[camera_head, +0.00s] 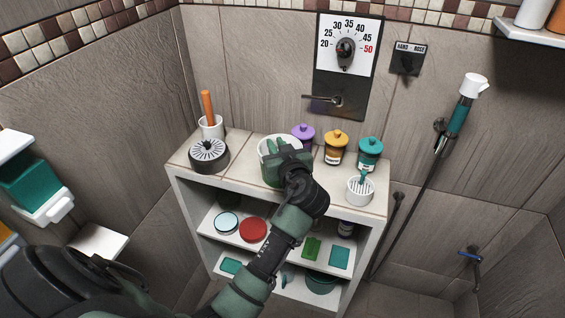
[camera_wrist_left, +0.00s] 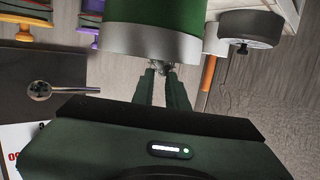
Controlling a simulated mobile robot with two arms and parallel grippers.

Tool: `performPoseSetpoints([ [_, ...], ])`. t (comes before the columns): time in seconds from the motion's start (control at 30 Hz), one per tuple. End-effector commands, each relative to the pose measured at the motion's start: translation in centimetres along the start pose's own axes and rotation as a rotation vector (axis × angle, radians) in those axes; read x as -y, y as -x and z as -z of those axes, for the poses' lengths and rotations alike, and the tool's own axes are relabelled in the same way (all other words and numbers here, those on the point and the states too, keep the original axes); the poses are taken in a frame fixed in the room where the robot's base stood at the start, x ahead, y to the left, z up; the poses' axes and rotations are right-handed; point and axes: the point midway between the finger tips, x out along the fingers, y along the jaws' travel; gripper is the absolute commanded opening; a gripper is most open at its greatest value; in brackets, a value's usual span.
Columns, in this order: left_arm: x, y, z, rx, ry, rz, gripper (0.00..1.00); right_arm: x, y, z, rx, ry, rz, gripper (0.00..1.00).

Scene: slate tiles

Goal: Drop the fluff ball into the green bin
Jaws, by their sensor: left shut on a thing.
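My left gripper (camera_head: 274,144) is at the top of the green bin (camera_head: 262,149), which stands on the shelf unit's top and is partly hidden by my gripper. In the left wrist view the bin (camera_wrist_left: 150,15) shows a green wall with a broad grey band at its rim. The left fingers (camera_wrist_left: 162,72) are close together at that rim, shut on a small grey thing, seemingly the fluff ball (camera_wrist_left: 163,69). It is mostly hidden by the fingers and cannot be made out in the head view. My right gripper is not in view.
Purple (camera_head: 303,136), amber (camera_head: 336,147) and teal (camera_head: 369,154) lidded jars stand behind and right. A white cup (camera_head: 360,191) is at the right front. A dark round drain-like piece (camera_head: 209,155) and a holder with an orange handle (camera_head: 207,105) stand left.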

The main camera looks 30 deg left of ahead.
Motion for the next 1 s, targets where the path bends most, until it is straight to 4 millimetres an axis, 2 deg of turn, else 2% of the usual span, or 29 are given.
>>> performPoseSetpoints([
  [0.07, 0.0, 0.0, 0.1, 0.000, 0.000, 0.000, 0.00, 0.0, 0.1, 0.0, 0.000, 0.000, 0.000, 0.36],
  [0.1, 0.0, 0.0, 0.1, 0.000, 0.000, 0.000, 0.17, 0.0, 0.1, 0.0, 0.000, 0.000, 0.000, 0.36],
  [0.2, 0.0, 0.0, 0.1, 0.000, 0.000, 0.000, 0.40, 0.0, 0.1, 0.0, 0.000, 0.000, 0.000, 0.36],
  [0.57, 0.0, 0.4, 0.0, 0.001, 0.001, -0.001, 0.40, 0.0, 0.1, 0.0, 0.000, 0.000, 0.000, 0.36],
  [1.0, 0.0, 6.9, 0.1, 0.002, 0.002, -0.001, 0.40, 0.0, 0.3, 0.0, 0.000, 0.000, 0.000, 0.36],
])
